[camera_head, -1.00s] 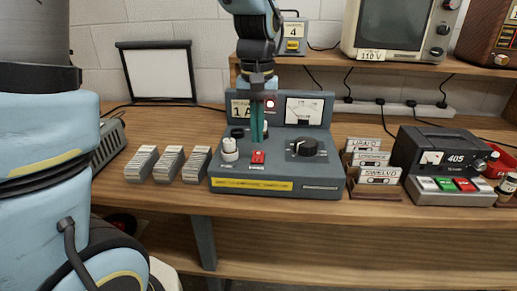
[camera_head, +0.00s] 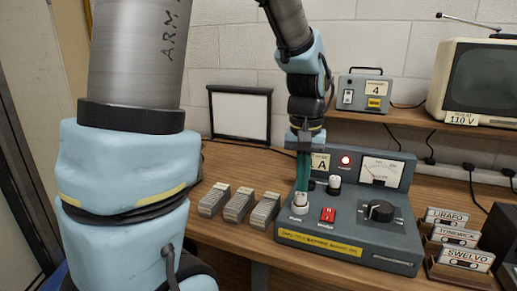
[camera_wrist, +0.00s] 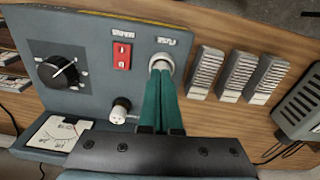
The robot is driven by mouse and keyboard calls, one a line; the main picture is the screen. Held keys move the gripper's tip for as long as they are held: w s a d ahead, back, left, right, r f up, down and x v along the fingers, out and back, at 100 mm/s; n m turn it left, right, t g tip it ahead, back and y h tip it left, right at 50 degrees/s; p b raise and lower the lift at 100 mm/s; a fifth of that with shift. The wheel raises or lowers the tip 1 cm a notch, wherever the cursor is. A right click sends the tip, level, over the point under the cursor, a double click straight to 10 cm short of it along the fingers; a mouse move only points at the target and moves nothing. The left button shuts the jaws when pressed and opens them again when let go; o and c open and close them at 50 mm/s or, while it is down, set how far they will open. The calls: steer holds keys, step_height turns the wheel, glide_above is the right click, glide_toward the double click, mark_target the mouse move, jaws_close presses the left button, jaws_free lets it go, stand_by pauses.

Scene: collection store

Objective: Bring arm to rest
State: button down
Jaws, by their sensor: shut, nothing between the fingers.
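My gripper (camera_head: 302,192) has teal fingers and points down over the front left of a grey-blue console (camera_head: 335,238). Its fingers are shut with nothing between them. In the wrist view, the shut fingertips (camera_wrist: 160,72) are at a round white knob (camera_wrist: 162,62); whether they touch it I cannot tell. The same knob (camera_head: 299,205) shows just below the tips in the head view. My arm reaches down from above.
The console carries a red switch (camera_head: 328,215), a black dial (camera_head: 379,211), a meter (camera_head: 381,171) and a lit red lamp (camera_head: 345,160). Card stacks (camera_head: 238,205) stand close to its left. Cassettes (camera_head: 466,259) stand right. A shelf (camera_head: 420,126) holds a television (camera_head: 478,85).

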steer(key=a+f+n, duration=0.1)
steer(key=a+f, duration=0.1)
steer(key=a, duration=0.7)
steer(key=s+a+f+n+t, duration=0.1)
steer(key=a+f+n, duration=0.1)
steer(key=a, duration=0.8)
steer(key=shift+s+a+f, duration=0.2)
steer(key=shift+a+f, duration=0.05)
steer(key=shift+f, duration=0.15)
